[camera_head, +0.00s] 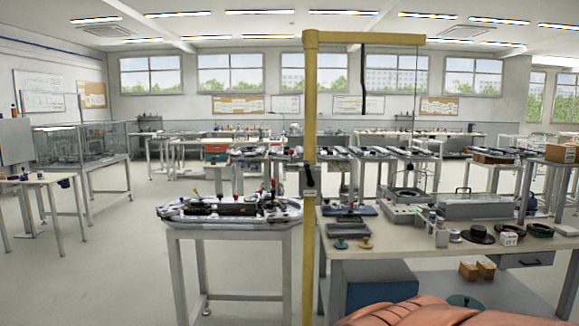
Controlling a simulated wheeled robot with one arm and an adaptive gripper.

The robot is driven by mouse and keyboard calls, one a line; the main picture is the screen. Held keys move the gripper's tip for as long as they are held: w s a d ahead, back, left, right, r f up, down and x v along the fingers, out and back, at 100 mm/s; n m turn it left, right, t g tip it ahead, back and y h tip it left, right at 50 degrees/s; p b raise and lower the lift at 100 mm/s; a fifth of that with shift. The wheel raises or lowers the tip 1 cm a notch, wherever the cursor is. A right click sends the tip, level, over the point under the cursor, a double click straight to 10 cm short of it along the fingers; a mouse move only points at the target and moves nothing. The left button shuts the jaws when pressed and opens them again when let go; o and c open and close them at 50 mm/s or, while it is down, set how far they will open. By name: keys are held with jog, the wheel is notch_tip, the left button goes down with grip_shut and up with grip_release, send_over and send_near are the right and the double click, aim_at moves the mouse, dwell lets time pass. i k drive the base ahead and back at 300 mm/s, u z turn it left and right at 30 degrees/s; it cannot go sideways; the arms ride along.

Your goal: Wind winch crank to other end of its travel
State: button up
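A yellow post (308,240) stands upright just right of the picture's middle, with a yellow beam (375,38) reaching right from its top. A small dark winch crank (310,180) seems to sit on the post at about table height; it is too small to tell its exact angle. A thick black cord (364,80) hangs from the beam, and a thin line drops from near its right end. My gripper is not in view. An orange ribbed part at the bottom edge seems to be mine.
A narrow table (230,234) with a track fixture stands left of the post. A workbench (465,247) with boxes, discs and trays stands to the right, with a blue box (382,285) beneath it. Open floor (110,275) lies at the left.

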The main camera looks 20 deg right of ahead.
aim_at(310, 183)
jog(key=u, duration=0.55)
jog(key=i, duration=1.4)
jog(key=z, duration=0.3)
